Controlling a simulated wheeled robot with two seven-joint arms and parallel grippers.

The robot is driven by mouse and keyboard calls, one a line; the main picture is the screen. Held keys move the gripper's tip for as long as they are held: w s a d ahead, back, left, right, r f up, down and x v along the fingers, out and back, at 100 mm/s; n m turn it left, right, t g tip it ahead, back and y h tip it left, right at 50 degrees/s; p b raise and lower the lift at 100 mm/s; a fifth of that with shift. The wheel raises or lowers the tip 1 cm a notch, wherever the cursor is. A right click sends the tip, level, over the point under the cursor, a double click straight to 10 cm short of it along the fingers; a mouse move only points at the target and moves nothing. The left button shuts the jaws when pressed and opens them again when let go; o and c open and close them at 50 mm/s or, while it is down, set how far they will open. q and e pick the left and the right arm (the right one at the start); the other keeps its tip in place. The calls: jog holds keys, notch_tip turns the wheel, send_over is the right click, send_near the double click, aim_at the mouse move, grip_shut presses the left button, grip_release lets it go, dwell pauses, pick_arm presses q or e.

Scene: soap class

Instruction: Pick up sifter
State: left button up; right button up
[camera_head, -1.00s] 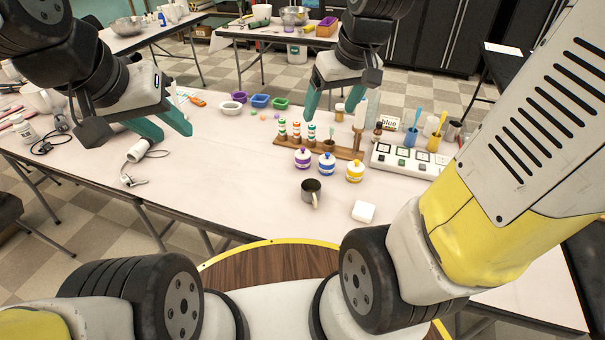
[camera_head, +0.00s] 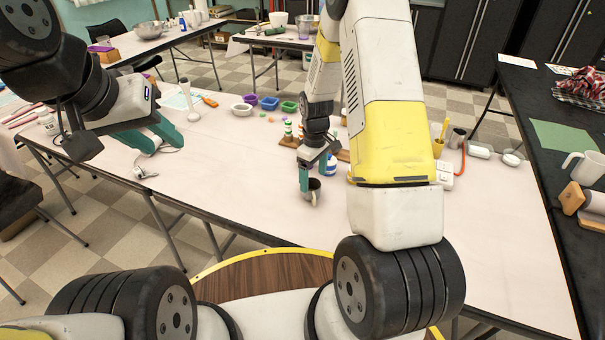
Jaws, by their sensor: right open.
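A small dark metal cup with a pale handle (camera_head: 315,192), which looks like the sifter, stands upright on the long pale table (camera_head: 245,185). My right gripper (camera_head: 316,174) points down right at the cup, with its teal fingers open. It hides part of the cup, and I cannot tell whether a finger touches it. My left gripper (camera_head: 167,147) is open and empty above the left part of the table, well away from the cup.
Small coloured bowls (camera_head: 269,103) sit farther back. My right arm hides much of the table's right middle. A black counter (camera_head: 540,165) is at the right. The table front left of the cup is clear.

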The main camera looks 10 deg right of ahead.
aim_at(313, 187)
jog(key=f, duration=0.6)
jog(key=shift+w, duration=0.35)
jog(key=c, duration=1.5)
jog(key=shift+r, duration=0.1)
